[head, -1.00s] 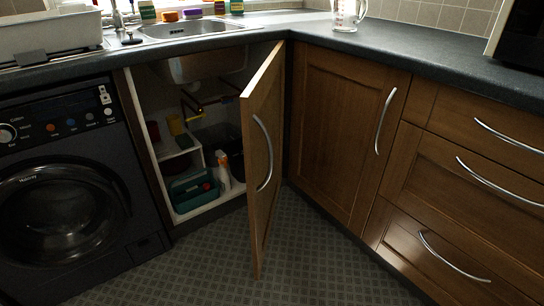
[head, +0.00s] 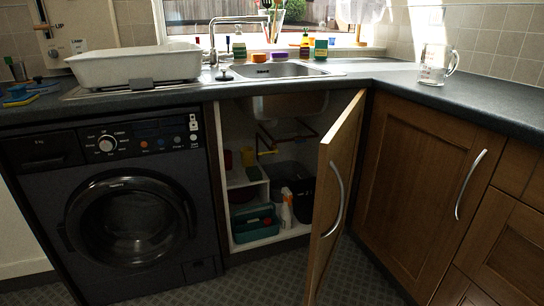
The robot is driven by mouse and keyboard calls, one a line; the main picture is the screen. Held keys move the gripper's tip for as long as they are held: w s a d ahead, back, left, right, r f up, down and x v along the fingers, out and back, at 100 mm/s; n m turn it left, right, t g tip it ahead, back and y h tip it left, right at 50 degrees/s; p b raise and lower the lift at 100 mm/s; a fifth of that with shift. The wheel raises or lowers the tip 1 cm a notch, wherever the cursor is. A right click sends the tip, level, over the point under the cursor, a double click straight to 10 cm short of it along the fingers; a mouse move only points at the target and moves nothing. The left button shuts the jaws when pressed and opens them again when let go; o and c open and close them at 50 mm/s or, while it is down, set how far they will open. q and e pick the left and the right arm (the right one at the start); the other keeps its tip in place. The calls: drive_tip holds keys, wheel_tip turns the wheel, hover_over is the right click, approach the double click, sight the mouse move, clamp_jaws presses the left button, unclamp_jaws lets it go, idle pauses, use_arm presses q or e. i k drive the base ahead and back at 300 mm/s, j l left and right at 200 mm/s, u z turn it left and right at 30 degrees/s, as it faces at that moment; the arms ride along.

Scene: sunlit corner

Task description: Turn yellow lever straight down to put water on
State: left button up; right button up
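The cupboard under the sink (head: 228,180) stands open, its wooden door (head: 335,190) swung out towards me. Copper-coloured pipes (head: 300,138) run under the sink bowl inside. A small yellowish piece (head: 268,152) shows at the lower left of the pipes. It may be the yellow lever, but it is too small and dark to tell its shape or which way it points. Neither of my grippers is in view.
In the cupboard are a teal caddy (head: 254,222), a white-and-orange bottle (head: 286,208), a dark bin (head: 303,190) and a shelf with a yellow item (head: 248,157). A washing machine (head: 125,215) stands left. A glass jug (head: 436,64) is on the worktop.

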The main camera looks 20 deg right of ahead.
sight(275, 151)
drive_tip(key=i+j, duration=0.1)
drive_tip(key=i, duration=0.45)
drive_tip(key=i+j, duration=0.1)
drive_tip(key=i, duration=0.5)
